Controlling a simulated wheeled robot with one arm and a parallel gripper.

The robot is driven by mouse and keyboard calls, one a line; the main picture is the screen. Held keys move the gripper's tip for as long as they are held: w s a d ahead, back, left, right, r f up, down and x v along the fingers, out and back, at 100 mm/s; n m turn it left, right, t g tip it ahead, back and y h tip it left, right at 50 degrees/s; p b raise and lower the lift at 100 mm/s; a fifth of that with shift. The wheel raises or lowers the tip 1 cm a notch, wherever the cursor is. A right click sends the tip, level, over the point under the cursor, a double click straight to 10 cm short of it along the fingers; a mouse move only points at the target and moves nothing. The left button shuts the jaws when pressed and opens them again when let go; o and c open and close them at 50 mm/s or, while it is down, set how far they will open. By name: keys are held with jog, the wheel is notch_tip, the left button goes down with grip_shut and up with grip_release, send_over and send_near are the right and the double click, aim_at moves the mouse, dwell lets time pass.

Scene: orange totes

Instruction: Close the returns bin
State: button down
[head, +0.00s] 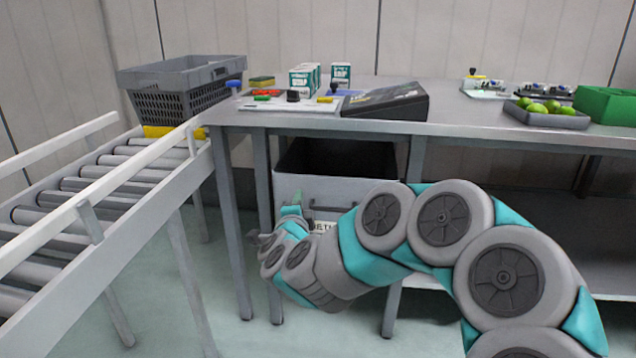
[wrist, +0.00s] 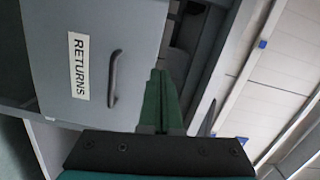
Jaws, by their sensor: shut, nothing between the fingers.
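The returns bin (head: 340,190) is a grey drawer-like bin under the workbench. It stands open, with its dark inside showing above its front panel. In the wrist view its grey front (wrist: 115,25) carries a white RETURNS label (wrist: 79,68) and a dark bar handle (wrist: 113,78). My gripper (head: 296,200) is in front of the bin's left part in the head view. My arm hides part of the front and the label. In the wrist view my gripper (wrist: 157,75) has its green fingers together and empty, beside the panel's edge and apart from the handle.
A roller conveyor (head: 95,190) with white rails runs along the left. A grey crate (head: 180,85) sits at its far end. The workbench (head: 470,123) above holds small boxes, a black case (head: 388,103), a tray of limes (head: 546,117) and a green bin (head: 605,105). Bench legs flank the returns bin.

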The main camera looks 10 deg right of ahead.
jog(key=s+d+m+h, duration=0.2)
jog(key=s, duration=0.1)
jog(key=p, duration=0.1)
send_near(320, 177)
jog(key=shift+m, duration=0.4)
jog(key=x, duration=0.5)
jog(key=shift+w, duration=0.15)
jog(key=shift+x, duration=0.8)
